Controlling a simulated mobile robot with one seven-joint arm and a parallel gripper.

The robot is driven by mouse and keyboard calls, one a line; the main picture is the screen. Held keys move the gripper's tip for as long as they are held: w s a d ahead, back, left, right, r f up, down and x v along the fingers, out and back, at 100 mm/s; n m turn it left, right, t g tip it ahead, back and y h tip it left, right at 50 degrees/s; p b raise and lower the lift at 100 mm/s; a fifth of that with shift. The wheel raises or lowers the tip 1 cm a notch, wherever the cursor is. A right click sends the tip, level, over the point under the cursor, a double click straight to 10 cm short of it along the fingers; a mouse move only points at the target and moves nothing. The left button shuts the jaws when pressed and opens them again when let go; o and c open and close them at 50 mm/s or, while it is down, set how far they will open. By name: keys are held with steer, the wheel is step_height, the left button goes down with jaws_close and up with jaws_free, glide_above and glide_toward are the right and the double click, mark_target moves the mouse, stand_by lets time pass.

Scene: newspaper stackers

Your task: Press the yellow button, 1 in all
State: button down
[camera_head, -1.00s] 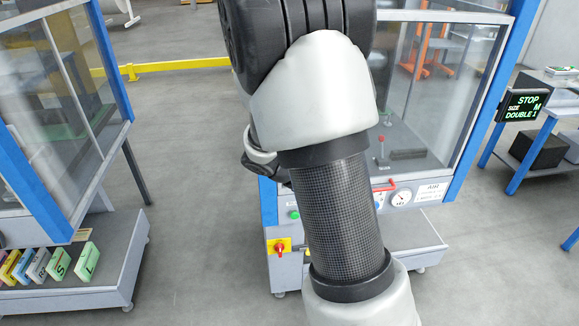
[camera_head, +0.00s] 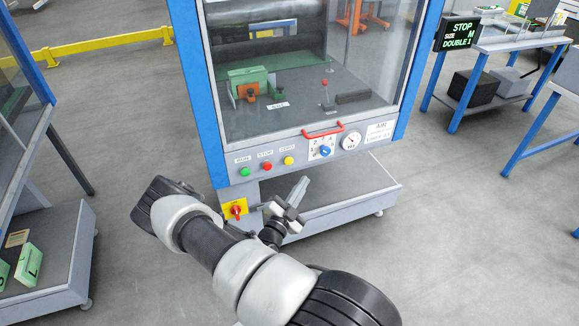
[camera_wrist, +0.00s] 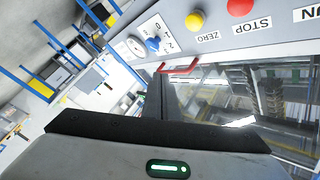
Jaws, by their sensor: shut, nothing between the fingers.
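The yellow button (camera_head: 289,160), labelled ZERO, is on the front panel of the blue-framed machine, right of the red STOP button (camera_head: 267,166) and the green RUN button (camera_head: 244,171). My gripper (camera_head: 304,182) is shut and empty, just below the panel and slightly right of the yellow button in the picture, apart from it. In the wrist view the yellow button (camera_wrist: 195,20) shows near the top, upside down, beside the red button (camera_wrist: 240,7). My gripper's body covers the bottom of that view.
A blue knob (camera_head: 326,151), a gauge (camera_head: 351,142) and a red handle (camera_head: 323,132) lie right of the buttons. A red-on-yellow switch (camera_head: 235,209) is below left. A grey lower shelf (camera_head: 340,190) juts out under the panel.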

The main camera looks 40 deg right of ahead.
mark_target(289, 160)
step_height(289, 160, down, 2)
steer(key=shift+w+a+f+n+t+y, duration=0.1)
steer(key=shift+n+t+y, duration=0.35)
steer(key=shift+n, duration=0.65)
steer(key=w+d+b, duration=0.2)
steer(key=w+b, duration=0.2)
steer(key=w, duration=0.4)
steer(key=shift+w, duration=0.25)
steer(key=shift+w, duration=0.1)
stand_by(1.1)
steer(key=shift+w+d+b, duration=0.15)
steer(key=shift+w+b, duration=0.15)
